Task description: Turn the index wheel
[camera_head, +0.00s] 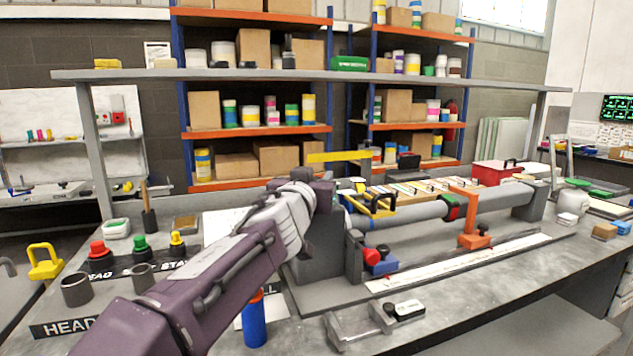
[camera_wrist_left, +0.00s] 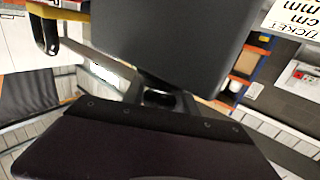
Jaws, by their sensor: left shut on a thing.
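My left arm comes in from the left, and my left gripper (camera_head: 326,196) is at the left end of a long tube fixture on the bench. The gripper is shut on a part there, seemingly the index wheel, which my arm and hand hide in the head view. In the left wrist view, the dark gripper (camera_wrist_left: 160,98) sits against a large dark grey block (camera_wrist_left: 170,35). I cannot make out the wheel's rim or its turn there. The fixture's grey tube (camera_head: 410,217) runs right from the gripper. My right gripper is not in view.
A yellow handle (camera_head: 375,206) stands close right of the gripper. An orange clamp (camera_head: 474,228) stands under the tube. Red, green and yellow buttons (camera_head: 138,245) and a blue bottle (camera_head: 254,320) are near my arm. A grey overhead shelf (camera_head: 330,74) spans the bench.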

